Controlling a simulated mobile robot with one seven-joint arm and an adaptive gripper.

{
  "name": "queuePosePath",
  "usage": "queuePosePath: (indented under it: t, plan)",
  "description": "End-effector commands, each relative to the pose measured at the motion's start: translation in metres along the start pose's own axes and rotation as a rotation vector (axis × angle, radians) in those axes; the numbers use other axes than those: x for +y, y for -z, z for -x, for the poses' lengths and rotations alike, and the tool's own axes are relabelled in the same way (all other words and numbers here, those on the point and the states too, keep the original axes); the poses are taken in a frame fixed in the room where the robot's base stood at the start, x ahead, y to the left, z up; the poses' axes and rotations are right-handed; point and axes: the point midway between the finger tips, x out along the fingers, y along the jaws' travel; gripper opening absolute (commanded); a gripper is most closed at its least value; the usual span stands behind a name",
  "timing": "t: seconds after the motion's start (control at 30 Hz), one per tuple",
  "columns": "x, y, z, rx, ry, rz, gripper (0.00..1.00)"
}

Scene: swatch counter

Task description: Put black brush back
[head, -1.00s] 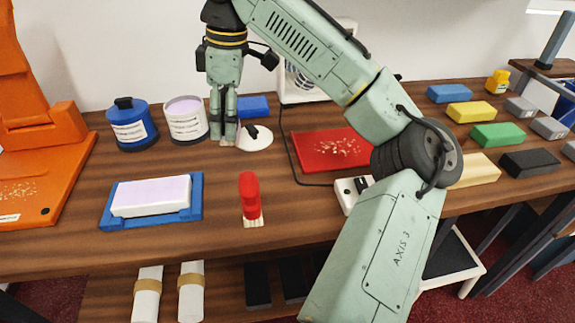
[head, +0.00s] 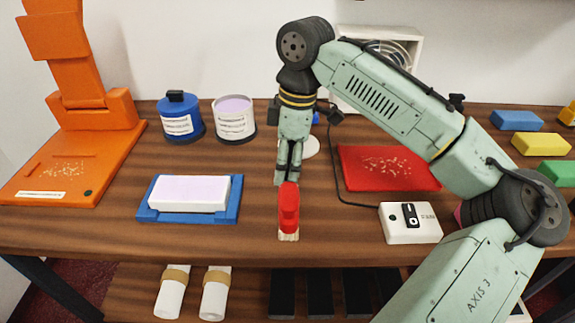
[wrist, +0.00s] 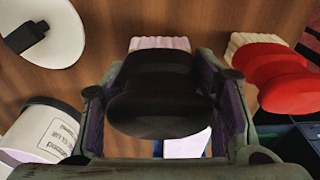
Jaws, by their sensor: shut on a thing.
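My gripper (head: 287,180) is shut on the black brush (wrist: 160,95). In the wrist view the brush's dark, rounded handle sits between both fingers, with pale, slightly pink bristles (wrist: 160,43) beyond it. In the head view the fingers hide most of the brush, and I cannot tell whether it touches the table. The gripper points down just behind the red brush (head: 288,208), which has pale bristles at its base. The red brush also shows at the right of the wrist view (wrist: 275,78), a small gap from my gripper.
A blue tray (head: 147,214) with a lilac-topped block lies to the left. A blue can (head: 180,122) and a white can (head: 234,123) stand behind. A red mat (head: 365,180) and a white switch box (head: 410,234) lie right. A white disc (wrist: 62,50) is close by.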

Motion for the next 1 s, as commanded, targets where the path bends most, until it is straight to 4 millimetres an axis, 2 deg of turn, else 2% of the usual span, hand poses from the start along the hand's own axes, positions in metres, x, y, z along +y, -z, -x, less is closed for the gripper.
queuePosePath:
  t: [0.1,0.47,0.5,0.77,1.0]
  plan:
    - [0.0,-0.002,-0.014,0.0,0.0,-0.001,0.31]
    - [0.0,-0.002,-0.019,0.002,0.0,0.0,0.31]
    - [0.0,-0.002,-0.019,0.001,0.0,0.0,0.56]
    - [0.0,-0.002,-0.018,0.001,0.0,-0.001,0.73]
    - [0.0,-0.002,-0.018,0.001,0.0,-0.001,0.74]
